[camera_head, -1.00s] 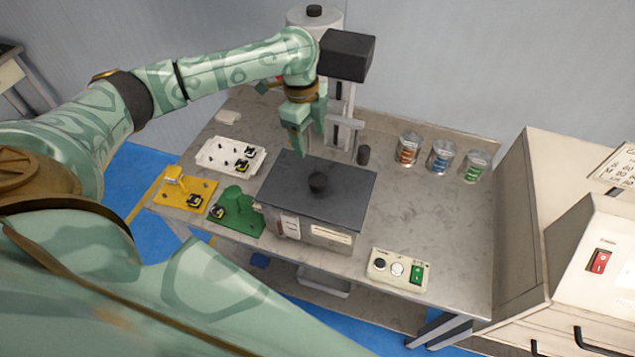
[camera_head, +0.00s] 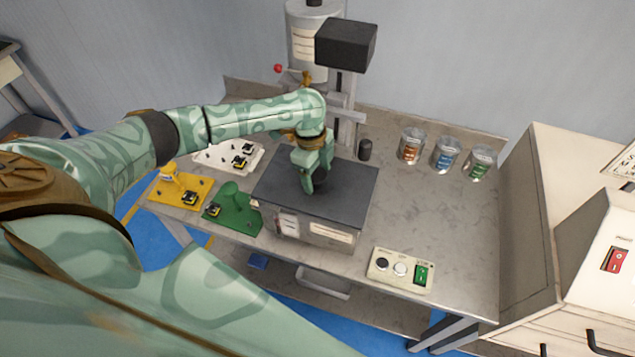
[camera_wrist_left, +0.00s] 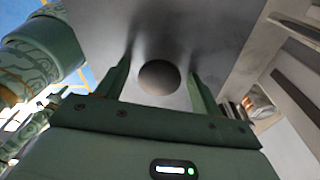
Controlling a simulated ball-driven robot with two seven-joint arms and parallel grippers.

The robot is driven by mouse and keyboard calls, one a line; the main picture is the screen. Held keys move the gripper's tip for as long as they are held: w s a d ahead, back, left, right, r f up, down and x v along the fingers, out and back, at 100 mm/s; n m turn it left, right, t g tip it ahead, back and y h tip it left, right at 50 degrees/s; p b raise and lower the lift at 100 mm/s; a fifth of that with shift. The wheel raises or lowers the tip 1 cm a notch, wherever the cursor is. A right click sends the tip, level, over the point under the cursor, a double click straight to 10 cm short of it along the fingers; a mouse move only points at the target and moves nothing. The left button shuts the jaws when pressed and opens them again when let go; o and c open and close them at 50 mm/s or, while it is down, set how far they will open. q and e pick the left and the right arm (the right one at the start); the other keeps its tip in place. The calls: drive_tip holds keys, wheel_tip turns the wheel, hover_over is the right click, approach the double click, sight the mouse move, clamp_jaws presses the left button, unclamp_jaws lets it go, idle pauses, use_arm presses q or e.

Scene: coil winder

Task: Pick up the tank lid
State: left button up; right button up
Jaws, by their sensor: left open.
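The tank lid (camera_head: 345,197) is a flat dark grey plate lying on top of the metal tank (camera_head: 312,232) on the bench. Its round dark knob (camera_wrist_left: 159,77) shows in the left wrist view, between the two fingers; in the head view my gripper mostly hides it. My left gripper (camera_head: 310,186) is over the middle of the lid, pointing down, with its fingers open around the knob's sides. In the left wrist view the fingers of my left gripper (camera_wrist_left: 160,85) stand apart with a gap on each side of the knob. My right gripper is not in view.
A press-like column (camera_head: 347,105) stands behind the tank. A green fixture (camera_head: 236,212) and a yellow fixture (camera_head: 170,190) sit left of it. A button box (camera_head: 400,270) is at the front, and several jars (camera_head: 446,154) stand at the back right. The bench's right part is clear.

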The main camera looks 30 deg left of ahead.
use_arm(q)
drive_tip(key=shift+r, duration=0.15)
drive_tip(key=c, duration=1.3)
drive_tip(key=shift+c, duration=0.2)
